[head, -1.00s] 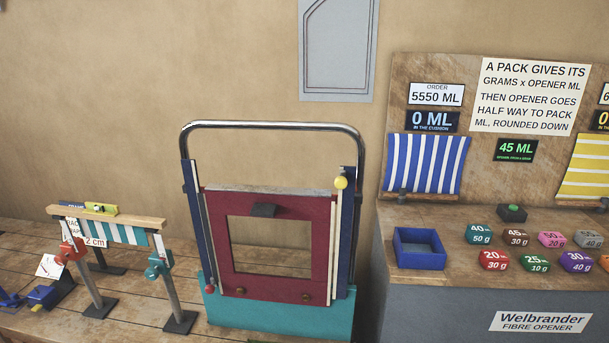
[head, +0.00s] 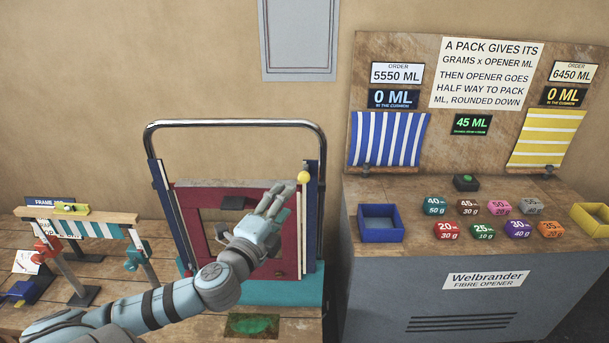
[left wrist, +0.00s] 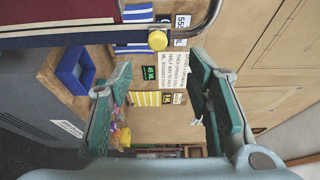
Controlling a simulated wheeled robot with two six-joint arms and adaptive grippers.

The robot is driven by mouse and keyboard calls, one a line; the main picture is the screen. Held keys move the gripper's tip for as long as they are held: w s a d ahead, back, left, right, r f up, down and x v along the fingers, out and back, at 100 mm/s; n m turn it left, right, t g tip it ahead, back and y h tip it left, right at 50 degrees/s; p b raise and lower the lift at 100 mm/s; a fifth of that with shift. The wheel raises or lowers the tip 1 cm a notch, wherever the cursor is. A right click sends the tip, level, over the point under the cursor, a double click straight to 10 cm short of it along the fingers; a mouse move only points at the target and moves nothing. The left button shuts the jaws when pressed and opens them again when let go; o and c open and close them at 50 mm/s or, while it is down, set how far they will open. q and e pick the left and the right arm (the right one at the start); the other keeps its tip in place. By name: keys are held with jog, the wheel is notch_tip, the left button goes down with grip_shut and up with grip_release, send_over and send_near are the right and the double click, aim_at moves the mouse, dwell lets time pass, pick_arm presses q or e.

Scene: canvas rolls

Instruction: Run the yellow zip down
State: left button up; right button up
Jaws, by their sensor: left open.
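The yellow zip pull, a round yellow knob (head: 304,177), sits near the top of the blue strip (head: 312,215) on the right side of the dark red frame panel (head: 190,215). The knob also shows in the left wrist view (left wrist: 157,40), beyond and above the gap between the fingers. My left gripper (head: 280,193) is open and empty, just left of the knob and slightly below it, apart from it in the left wrist view. My left forearm and gripper hide much of the panel. My right gripper is not in view.
A metal hoop (head: 235,124) arches over the panel. At right a counter holds a blue tray (head: 380,236), several coloured blocks and a yellow tray (head: 590,232). At left stands a small clamp rack (head: 85,216).

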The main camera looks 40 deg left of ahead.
aim_at(303, 180)
pick_arm(q)
jog(key=p+x, duration=0.1)
jog(key=x, duration=1.1)
jog(key=shift+w+f, duration=0.15)
jog(key=shift+c, duration=0.6)
grip_shut()
